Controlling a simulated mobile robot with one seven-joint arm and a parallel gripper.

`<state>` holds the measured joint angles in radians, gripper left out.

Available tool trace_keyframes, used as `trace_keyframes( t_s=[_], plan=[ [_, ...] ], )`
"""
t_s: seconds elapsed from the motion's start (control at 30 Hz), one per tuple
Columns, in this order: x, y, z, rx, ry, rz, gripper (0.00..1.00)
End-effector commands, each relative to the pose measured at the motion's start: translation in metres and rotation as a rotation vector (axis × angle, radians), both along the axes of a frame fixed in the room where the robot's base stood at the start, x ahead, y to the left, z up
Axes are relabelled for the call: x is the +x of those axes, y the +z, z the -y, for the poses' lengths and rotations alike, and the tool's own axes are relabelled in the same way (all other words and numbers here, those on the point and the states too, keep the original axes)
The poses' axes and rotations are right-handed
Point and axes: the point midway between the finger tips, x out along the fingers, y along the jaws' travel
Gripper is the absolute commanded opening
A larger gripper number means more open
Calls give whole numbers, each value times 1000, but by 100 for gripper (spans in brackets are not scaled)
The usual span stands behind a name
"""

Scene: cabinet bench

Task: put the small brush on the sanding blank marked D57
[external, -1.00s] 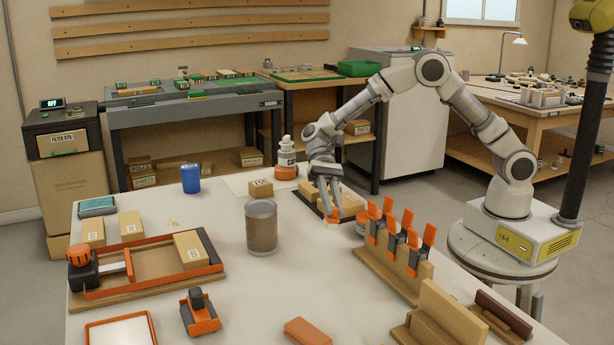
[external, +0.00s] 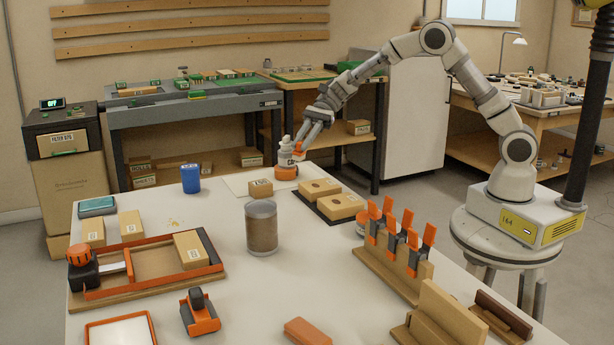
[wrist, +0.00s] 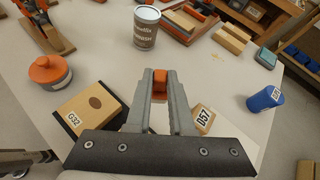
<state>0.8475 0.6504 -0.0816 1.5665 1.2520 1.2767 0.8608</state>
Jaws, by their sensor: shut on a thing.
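My gripper (external: 301,147) is raised over the back of the bench, beside the white bottle with an orange base (external: 286,165). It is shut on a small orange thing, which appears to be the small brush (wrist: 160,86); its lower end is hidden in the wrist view. The sanding blank marked D57 (external: 260,188) lies on a pale sheet, in front and to the left of the gripper. In the wrist view the D57 blank (wrist: 203,119) is right of the fingers, partly hidden by the gripper body. Nothing visible lies on its top.
Two blanks (external: 342,206) lie on a dark mat to the right; one is marked G32 (wrist: 85,108) in the wrist view. A brown canister (external: 262,228) stands in front of the D57 blank. A blue cylinder (external: 190,179) stands to the left. Orange clamps (external: 400,240) rise at the right.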

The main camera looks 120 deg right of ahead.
Motion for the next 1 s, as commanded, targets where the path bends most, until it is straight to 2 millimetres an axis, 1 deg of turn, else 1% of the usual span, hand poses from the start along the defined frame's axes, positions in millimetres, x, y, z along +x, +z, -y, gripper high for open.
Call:
trace_keyframes(
  t_s=[0.03,0.07,0.1,0.2,0.3,0.4,0.47,0.57,0.8,0.9,1.0],
  plan=[
    [-2,8,25,16,-115,-10,0],
    [-2,10,39,26,-182,-15,0],
    [-4,13,57,40,-266,-22,0],
    [-11,18,94,72,-442,-32,0],
    [-19,22,120,94,-562,-36,0],
    [-24,23,135,106,-632,-37,0],
    [-23,21,137,112,-652,-37,0],
    [-11,11,133,115,-661,-38,0],
    [39,-23,109,114,-657,-39,0],
    [57,-35,101,113,-657,-38,0],
    [70,-43,95,112,-659,-38,0]
  ],
)
